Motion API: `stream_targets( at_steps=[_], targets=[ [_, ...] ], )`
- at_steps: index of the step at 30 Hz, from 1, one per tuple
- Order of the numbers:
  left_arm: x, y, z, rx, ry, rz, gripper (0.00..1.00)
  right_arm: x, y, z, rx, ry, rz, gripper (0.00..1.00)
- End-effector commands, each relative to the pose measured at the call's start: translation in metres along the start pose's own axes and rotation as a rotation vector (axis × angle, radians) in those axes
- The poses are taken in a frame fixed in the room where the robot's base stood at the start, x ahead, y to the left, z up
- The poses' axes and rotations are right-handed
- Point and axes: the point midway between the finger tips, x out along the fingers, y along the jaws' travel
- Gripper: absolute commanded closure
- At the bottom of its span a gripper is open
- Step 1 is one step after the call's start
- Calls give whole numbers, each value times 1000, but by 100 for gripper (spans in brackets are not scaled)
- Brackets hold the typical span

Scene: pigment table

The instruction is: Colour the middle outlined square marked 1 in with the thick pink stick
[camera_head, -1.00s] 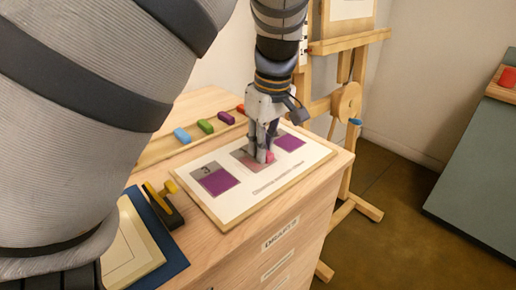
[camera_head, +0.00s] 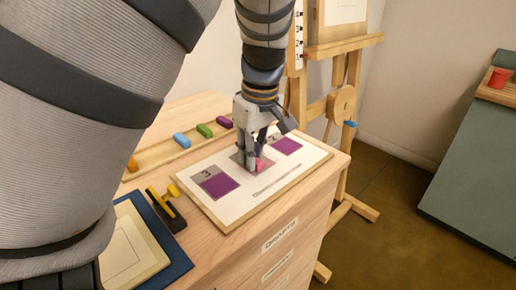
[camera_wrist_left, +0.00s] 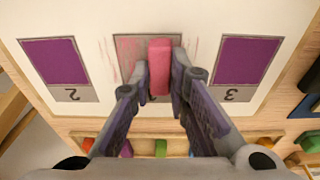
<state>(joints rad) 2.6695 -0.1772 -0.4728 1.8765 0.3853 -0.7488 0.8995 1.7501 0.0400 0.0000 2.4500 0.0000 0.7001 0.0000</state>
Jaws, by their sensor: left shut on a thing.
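My left gripper (camera_head: 252,165) is shut on the thick pink stick (camera_head: 260,163), over the middle outlined square (camera_head: 238,157) of the white sheet. In the left wrist view the pink stick (camera_wrist_left: 159,60) sits between the fingertips, lying across the grey middle square (camera_wrist_left: 128,50). Thin pink marks show on and around this square, some seemingly outside its edges. The gripper and stick hide much of the square and its number. I cannot tell whether the stick touches the sheet. The right gripper is not in view.
Purple squares marked 3 (camera_head: 219,187) and 2 (camera_head: 287,146) flank the middle one. A wooden tray behind holds blue (camera_head: 182,140), green (camera_head: 205,130) and purple (camera_head: 225,121) sticks. A black and yellow tool (camera_head: 168,208) lies left of the sheet. An easel (camera_head: 345,105) stands behind.

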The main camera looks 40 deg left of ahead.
Motion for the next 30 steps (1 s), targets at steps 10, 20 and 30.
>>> stream_targets(
  at_steps=[10, 20, 30],
  targets=[
    [1, -17, 0, 0, 1, 0, 100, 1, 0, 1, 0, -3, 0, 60],
    [-18, -16, -3, -1, 1, 3, 100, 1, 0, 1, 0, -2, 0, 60],
    [-60, -16, -9, -1, 1, 2, 100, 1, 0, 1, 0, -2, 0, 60]
  ],
)
